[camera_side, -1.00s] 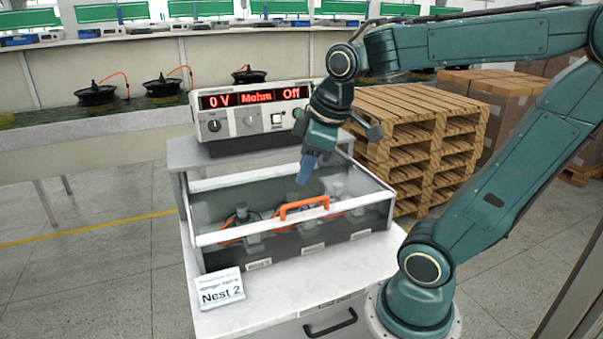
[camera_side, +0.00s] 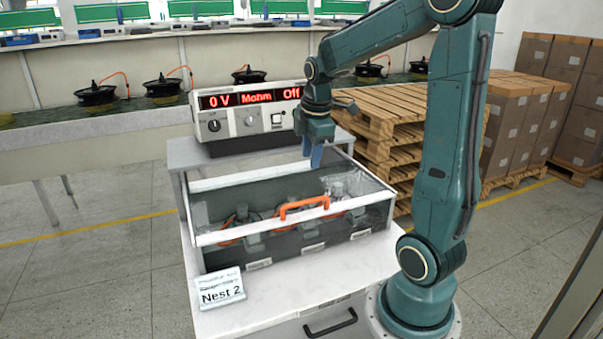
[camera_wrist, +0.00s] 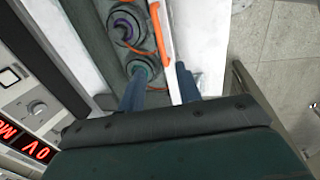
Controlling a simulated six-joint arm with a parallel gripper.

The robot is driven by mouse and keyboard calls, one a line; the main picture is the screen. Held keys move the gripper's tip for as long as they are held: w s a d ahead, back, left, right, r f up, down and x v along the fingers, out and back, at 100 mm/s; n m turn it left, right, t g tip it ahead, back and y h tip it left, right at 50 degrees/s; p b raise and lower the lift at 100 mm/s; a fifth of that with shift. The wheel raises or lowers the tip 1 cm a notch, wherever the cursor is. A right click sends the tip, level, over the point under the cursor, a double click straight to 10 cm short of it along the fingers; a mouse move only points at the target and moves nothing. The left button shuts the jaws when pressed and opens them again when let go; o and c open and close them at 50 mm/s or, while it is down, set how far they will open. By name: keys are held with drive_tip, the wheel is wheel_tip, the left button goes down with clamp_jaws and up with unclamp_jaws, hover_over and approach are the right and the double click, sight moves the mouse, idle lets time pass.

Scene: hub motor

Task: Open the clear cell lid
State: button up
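The clear cell lid (camera_side: 262,233) lies closed over the dark-walled cell on the white bench, with a white frame and an orange handle (camera_side: 304,207) along its front. In the wrist view the orange handle (camera_wrist: 160,32) runs above and between the fingers. My gripper (camera_side: 312,158) points down above the rear part of the lid, behind the handle and apart from it. In the wrist view my gripper's two blue fingers (camera_wrist: 159,86) stand apart with nothing held between them. Round motor parts (camera_wrist: 128,28) show through the lid.
A tester (camera_side: 250,115) reading "0 V Mohm Off" stands close behind the cell, left of my gripper. A "Nest 2" sign (camera_side: 220,287) stands at the bench's front left. Wooden pallets (camera_side: 385,125) are stacked behind right.

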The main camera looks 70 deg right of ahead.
sight(306, 201)
drive_tip(key=shift+f, duration=0.1)
drive_tip(key=shift+w+d+f, duration=0.3)
drive_tip(key=shift+f, duration=1.9)
drive_tip(key=shift+w+d+f, duration=0.3)
drive_tip(key=shift+d+f, duration=0.05)
drive_tip(key=shift+f, duration=1.9)
drive_tip(key=shift+w+d+f, duration=0.3)
drive_tip(key=shift+f, duration=1.9)
clamp_jaws()
